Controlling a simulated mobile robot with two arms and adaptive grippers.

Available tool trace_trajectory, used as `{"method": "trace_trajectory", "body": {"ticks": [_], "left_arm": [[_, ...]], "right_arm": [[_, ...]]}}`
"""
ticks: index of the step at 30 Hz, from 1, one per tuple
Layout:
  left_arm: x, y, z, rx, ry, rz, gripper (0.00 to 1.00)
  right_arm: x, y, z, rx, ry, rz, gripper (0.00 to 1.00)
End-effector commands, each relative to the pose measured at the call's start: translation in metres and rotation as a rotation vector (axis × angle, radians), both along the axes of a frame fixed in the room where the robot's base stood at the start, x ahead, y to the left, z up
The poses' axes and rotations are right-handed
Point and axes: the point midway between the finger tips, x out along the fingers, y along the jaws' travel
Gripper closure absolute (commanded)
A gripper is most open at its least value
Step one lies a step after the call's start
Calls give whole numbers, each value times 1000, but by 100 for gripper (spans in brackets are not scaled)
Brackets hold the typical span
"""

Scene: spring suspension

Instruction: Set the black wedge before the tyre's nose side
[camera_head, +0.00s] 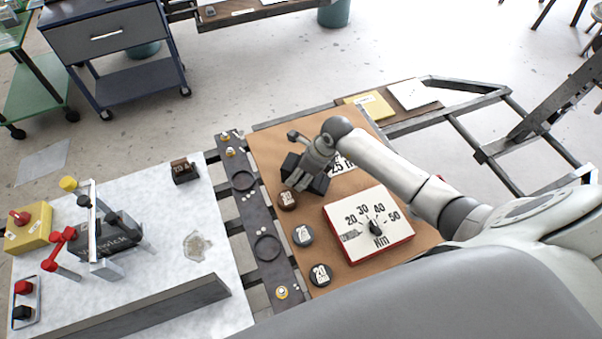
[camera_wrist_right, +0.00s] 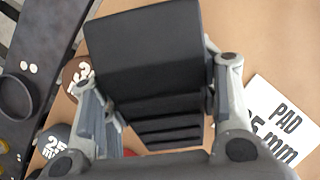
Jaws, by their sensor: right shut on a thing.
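The black wedge (camera_head: 291,166) is held by my right gripper (camera_head: 316,170) over the brown board in the head view. In the right wrist view the wedge (camera_wrist_right: 145,50) sits between the two fingers of the right gripper (camera_wrist_right: 158,103), its broad smooth face towards the far side and a ribbed part nearer the wrist. The fingers are shut on its sides. I cannot tell whether its underside touches the board. I cannot make out a tyre in either view. My left gripper is not in view.
Brown board (camera_head: 262,142) carries a white dial box (camera_head: 370,247), a "25 mm" pad card (camera_head: 343,164) and round pads, including a brown one (camera_head: 287,200) and a black one (camera_head: 321,275). A dark slotted rail (camera_head: 257,215) borders it. A pale table (camera_head: 205,215) stands left.

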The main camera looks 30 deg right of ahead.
Motion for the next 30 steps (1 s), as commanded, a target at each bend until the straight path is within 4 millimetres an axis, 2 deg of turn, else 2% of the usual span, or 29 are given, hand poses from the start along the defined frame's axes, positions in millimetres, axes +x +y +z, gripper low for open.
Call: {"method": "trace_trajectory", "body": {"ticks": [4, 15, 16, 17, 30], "left_arm": [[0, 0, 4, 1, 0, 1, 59], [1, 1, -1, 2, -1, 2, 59], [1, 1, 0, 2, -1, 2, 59], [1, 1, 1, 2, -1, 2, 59], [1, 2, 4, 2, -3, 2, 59]], "right_arm": [[1, 0, -10, 2, -5, -1, 83], [1, 0, -15, 2, -5, 0, 83], [0, 0, -15, 1, -2, 0, 41], [0, 0, -15, 1, -2, 0, 37], [0, -1, -9, 0, -3, 0, 36]]}}
